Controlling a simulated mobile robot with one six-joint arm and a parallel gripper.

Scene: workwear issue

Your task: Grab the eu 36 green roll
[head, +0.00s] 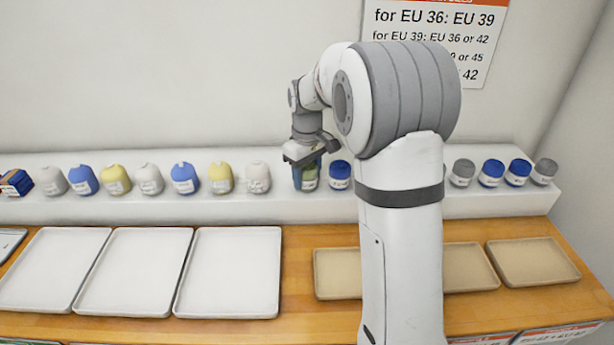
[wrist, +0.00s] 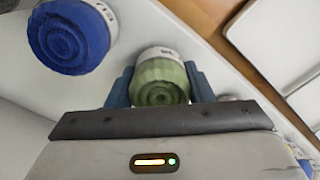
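The green roll (wrist: 160,85), with a white label band, stands on the white shelf. In the wrist view its ridged green end lies between the two blue fingers of my gripper (wrist: 160,88), one on each side. No clear gap shows between roll and fingers, but I cannot tell whether they press on it. In the head view the roll (head: 310,183) is partly hidden by my gripper (head: 307,172), which reaches down over it from above. Its label is too small to read.
A blue roll (head: 340,172) stands close to the right of the green one; it also shows in the wrist view (wrist: 70,38). A pale roll (head: 258,177) stands to the left. White trays (head: 228,272) and tan trays (head: 533,262) lie on the wooden bench in front.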

